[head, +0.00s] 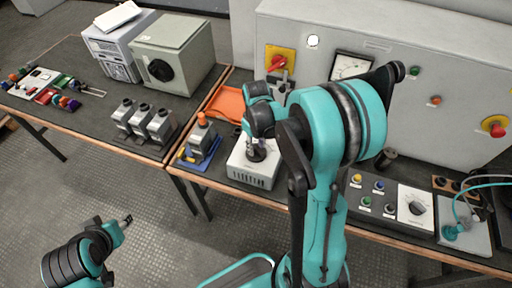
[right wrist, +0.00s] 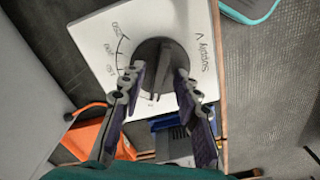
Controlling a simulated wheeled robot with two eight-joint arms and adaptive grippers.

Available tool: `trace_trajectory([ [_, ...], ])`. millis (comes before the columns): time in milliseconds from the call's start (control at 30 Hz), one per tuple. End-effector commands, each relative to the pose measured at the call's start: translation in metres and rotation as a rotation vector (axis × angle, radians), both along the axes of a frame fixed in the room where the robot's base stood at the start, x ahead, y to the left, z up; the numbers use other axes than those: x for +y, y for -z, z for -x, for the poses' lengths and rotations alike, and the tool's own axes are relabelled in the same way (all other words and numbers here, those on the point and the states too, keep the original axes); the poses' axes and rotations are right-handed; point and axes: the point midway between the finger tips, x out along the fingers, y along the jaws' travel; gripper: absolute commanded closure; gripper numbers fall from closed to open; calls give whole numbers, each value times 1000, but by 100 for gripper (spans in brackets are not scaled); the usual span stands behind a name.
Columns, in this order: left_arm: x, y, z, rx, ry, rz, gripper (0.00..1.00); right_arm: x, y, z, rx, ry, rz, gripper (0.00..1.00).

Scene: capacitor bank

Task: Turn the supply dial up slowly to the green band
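The supply dial is a round black knob with a raised bar on a white top plate (right wrist: 92,40) marked "Supply V" with a numbered scale. In the head view, the dial's white box (head: 252,172) stands near the table's front edge. My right gripper (right wrist: 160,72) is over the knob (right wrist: 152,52), its fingers apart on either side of the bar. I see a gap and cannot confirm contact. A white-faced meter (head: 350,66) is on the grey cabinet, partly behind my right arm. No green band is readable. My left gripper (head: 127,220) is low at left, away from the tables.
An orange tray (head: 226,103) and a blue base with a grey block (head: 202,142) are left of the dial box. Colored buttons and another dial (head: 416,208) are at right. Red knobs (head: 495,126) are on the cabinet (head: 445,75).

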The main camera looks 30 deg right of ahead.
Motion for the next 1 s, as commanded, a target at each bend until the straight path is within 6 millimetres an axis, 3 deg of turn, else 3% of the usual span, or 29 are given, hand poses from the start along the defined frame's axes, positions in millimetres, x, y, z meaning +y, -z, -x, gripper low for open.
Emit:
trace_trajectory([
  [267,0,0,0,0,0,0,60,0,1,0,0,0,0,68],
  [400,0,0,0,0,0,0,60,0,1,0,0,0,0,100],
  [733,0,0,0,0,0,0,60,0,1,0,0,17,0,100],
  [1000,0,-1,0,0,0,0,60,0,1,0,0,143,0,100],
])
